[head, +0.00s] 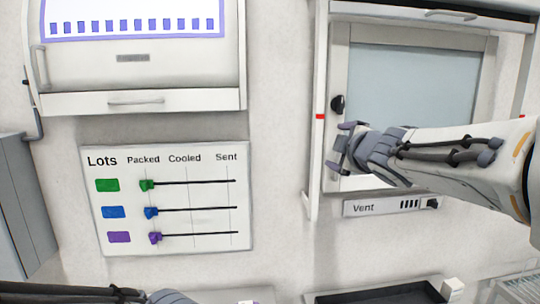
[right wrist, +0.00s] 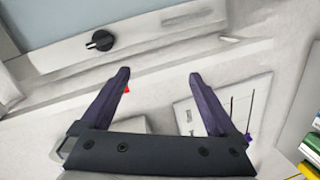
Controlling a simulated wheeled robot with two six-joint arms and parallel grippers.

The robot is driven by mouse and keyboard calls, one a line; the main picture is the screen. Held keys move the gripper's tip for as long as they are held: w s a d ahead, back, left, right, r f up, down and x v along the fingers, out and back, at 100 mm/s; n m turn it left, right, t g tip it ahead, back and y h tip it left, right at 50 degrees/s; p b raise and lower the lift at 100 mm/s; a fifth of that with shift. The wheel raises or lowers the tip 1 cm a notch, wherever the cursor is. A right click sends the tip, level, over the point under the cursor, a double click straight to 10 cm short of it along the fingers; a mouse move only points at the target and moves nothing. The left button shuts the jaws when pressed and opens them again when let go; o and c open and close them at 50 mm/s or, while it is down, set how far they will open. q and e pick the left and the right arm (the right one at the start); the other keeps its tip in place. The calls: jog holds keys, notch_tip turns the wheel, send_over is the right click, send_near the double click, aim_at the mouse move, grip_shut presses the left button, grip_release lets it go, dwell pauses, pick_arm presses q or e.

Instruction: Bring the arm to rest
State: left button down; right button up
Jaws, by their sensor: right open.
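My right arm comes in from the right in the head view. Its gripper (head: 343,150) is in front of the left edge of the window door, just below the black knob (head: 338,104). In the right wrist view the gripper (right wrist: 158,76) is open, with nothing between its fingers. The knob (right wrist: 100,41) shows ahead of the fingers and apart from them. Part of my left arm and the top of its gripper (head: 172,298) show at the bottom left of the head view. The left fingers are hidden below the edge.
A Lots board (head: 170,250) with green, blue and purple sliders, all under Packed, hangs at left. A cabinet (head: 175,99) is above it. A Vent panel (head: 375,208) sits below the window door (head: 415,40). A dark tray (head: 375,297) lies at the bottom.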

jog(key=s+a+f+m+g, duration=0.2)
jog(key=s+a+f+g, duration=0.15)
jog(key=f, duration=0.35)
jog(key=s+a+f+m+g+y, duration=0.1)
jog(key=s+a+f+g, duration=0.1)
jog(key=s+a+f, duration=0.4)
jog(key=s+a+f+m+g, duration=0.2)
jog(key=s+f, duration=0.1)
jog(key=f, duration=0.5)
jog(key=s+a+f+m+g, duration=0.1)
jog(key=s+f+g, duration=0.3)
jog(key=s, duration=0.7)
jog(key=s+a+f+m+g, duration=0.1)
jog(key=s+a+f+g, duration=0.2)
jog(key=s+f, duration=0.3)
jog(key=s+g, duration=0.1)
jog(key=s, duration=0.4)
jog(key=shift+f+b, duration=0.3)
jog(key=shift+f, duration=0.1)
